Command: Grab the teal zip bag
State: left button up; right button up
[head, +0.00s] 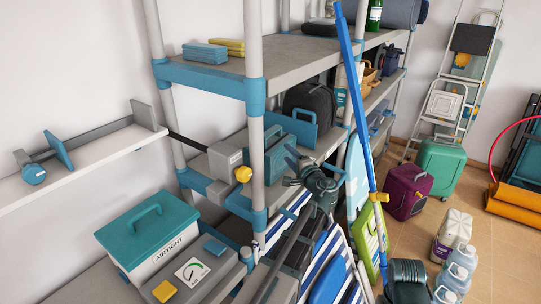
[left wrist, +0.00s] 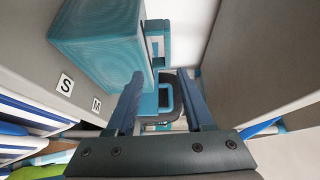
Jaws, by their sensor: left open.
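A teal block-like bag (head: 272,143) stands on the middle shelf in the head view, partly covered by my left gripper. A large teal body looms close at the upper left of the left wrist view (left wrist: 95,45); I take it to be the same bag, but no zip shows. A teal piece with a handle (head: 303,126) stands behind it. My left gripper (head: 293,167) is in front of the bag, and its two fingers are apart in the left wrist view (left wrist: 163,98) with nothing between them. Contact with the bag cannot be told.
A grey post (head: 256,150) stands just left of the gripper. A dark backpack (head: 311,101) sits deeper on the shelf. The upper shelf (head: 280,55) overhangs. A blue pole (head: 357,110) leans at the right. An airtight box (head: 150,235) stands at lower left.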

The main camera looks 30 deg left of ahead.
pick_arm(q)
send_near(272, 133)
jog(key=shift+t, duration=0.3)
jog(key=w+a, duration=0.1)
jog(key=a, duration=0.1)
jog(key=w+a+f, duration=0.1)
jog(key=w+a, duration=0.1)
jog(key=shift+w+f, duration=0.15)
jog(key=shift+f, duration=0.05)
jog(key=shift+a, duration=0.15)
jog(key=x, duration=0.5)
jog(key=shift+a+r, duration=0.1)
grip_shut()
dwell(1.0)
